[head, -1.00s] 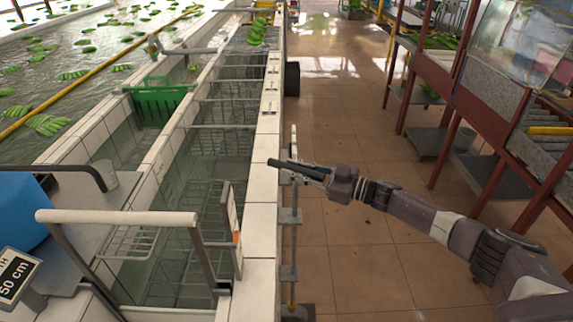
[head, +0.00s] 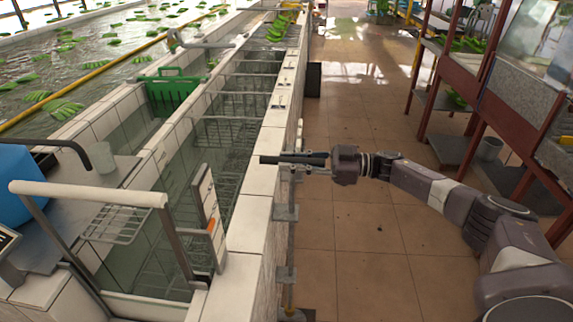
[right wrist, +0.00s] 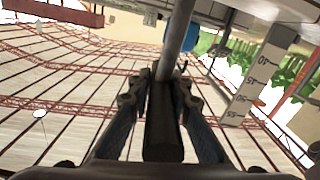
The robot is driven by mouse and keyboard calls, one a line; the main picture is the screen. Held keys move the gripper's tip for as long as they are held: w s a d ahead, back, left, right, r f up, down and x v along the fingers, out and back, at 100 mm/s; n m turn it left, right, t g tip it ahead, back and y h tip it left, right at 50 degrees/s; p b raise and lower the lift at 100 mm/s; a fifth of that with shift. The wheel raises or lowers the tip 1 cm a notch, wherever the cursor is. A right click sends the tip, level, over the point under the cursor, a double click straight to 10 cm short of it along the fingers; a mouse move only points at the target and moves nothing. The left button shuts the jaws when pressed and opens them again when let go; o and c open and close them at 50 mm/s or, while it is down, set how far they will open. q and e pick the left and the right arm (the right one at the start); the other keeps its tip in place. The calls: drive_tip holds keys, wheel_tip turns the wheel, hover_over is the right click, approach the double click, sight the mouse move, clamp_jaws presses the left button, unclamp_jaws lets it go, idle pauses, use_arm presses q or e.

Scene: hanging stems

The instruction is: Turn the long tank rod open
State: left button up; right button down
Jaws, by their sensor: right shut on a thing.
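The long tank rod (head: 291,243) is a thin grey upright bar held in brackets on the outer side of the tiled tank (head: 262,180). A dark bar (head: 278,160), seemingly its handle, lies nearly level at its upper part and reaches over the tank's rim. My right gripper (head: 312,161) is at this bar, coming from the aisle side. In the right wrist view, a grey bar with a dark end (right wrist: 163,135) runs between the fingers of my right gripper (right wrist: 160,96), which is shut on it. My left gripper is not in view.
A white-topped rail (head: 90,193) and an upright depth gauge (head: 206,208) stand at the tank's near end. A green crate (head: 170,92) sits farther along. The tiled aisle (head: 375,240) is clear; red-framed shelves (head: 455,110) line its right side.

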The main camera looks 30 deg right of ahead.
drive_tip(key=c, duration=1.8)
unclamp_jaws()
drive_tip(key=shift+a, duration=0.1)
drive_tip(key=shift+o, duration=0.2)
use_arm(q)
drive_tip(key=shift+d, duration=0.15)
use_arm(e)
drive_tip(key=v, duration=1.2)
